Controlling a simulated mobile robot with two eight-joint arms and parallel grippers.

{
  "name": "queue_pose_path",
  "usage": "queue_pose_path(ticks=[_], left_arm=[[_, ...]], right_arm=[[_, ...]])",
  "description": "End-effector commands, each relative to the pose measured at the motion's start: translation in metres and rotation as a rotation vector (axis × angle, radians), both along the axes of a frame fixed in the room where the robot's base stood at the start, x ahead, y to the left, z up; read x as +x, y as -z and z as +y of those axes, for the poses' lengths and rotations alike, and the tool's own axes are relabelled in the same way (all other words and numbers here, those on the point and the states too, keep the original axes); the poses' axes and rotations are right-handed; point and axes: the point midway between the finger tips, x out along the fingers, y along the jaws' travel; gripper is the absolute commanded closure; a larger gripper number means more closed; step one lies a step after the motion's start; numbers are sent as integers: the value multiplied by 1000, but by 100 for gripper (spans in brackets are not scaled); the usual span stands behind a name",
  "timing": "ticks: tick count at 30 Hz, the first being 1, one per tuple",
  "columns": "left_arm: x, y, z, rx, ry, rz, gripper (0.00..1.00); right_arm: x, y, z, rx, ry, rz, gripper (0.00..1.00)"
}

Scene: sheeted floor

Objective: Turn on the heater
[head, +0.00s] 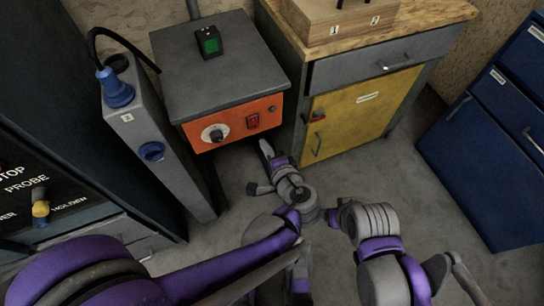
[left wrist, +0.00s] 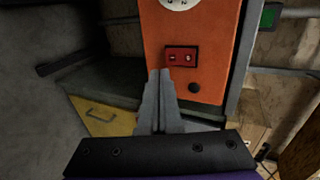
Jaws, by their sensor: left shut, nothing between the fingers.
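The heater looks to be the box with a grey top (head: 225,78) and an orange front panel (head: 235,121). The panel has a white-ringed dial (head: 214,133), a red switch (head: 252,120) and a small black knob at its right end. In the left wrist view the red switch (left wrist: 181,56) is near, with the black knob (left wrist: 194,88) below it. My left gripper (head: 265,147) is shut and empty, its tips (left wrist: 159,74) just below and left of the switch in that view. I cannot tell whether they touch the panel. My right gripper does not show; parts of my right arm do.
A black device with a green face (head: 209,42) sits on the box. A grey column with blue fittings (head: 151,151) stands to its left. A workbench with a yellow door (head: 360,112) is on the right, a blue cabinet (head: 490,150) farther right. Grey floor lies between.

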Motion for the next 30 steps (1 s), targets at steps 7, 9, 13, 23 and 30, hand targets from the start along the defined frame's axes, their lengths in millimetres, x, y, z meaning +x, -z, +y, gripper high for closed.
queue_pose_path(ticks=[7, 9, 13, 23, 30], left_arm=[[39, 11, 14, 0, -3, 0, 100], [45, 12, 15, 0, 0, 0, 100], [52, 12, 17, 0, 0, 0, 100], [52, 11, 17, 0, 1, 0, 100], [57, 13, 18, -1, 2, 0, 100]], right_arm=[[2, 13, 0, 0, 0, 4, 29], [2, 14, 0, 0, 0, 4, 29], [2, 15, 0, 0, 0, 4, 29], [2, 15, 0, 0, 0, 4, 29], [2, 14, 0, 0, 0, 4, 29]])
